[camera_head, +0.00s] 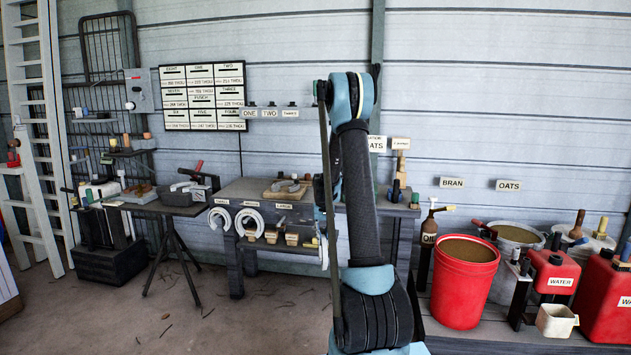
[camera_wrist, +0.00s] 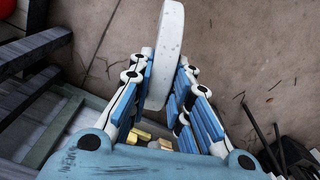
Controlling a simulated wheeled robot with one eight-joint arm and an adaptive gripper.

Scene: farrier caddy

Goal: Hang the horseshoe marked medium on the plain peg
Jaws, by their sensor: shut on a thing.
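In the wrist view my gripper (camera_wrist: 165,100) is shut on a pale horseshoe (camera_wrist: 166,50), seen edge-on between the two fingers; its marking cannot be read. In the head view my arm hides the gripper; a pale edge (camera_head: 323,252) beside the arm may be the held horseshoe. Two white horseshoes hang at the front of the workbench (camera_head: 234,190), a left one (camera_head: 214,222) and a right one (camera_head: 240,220), under small labels too small to read. Which peg is the plain one I cannot tell.
A dark horseshoe (camera_head: 285,187) lies on a wooden block on the bench top. Small wooden boxes (camera_head: 271,236) sit below the bench front. A red bucket (camera_head: 465,285) and cans stand right. Floor before the bench is mostly clear.

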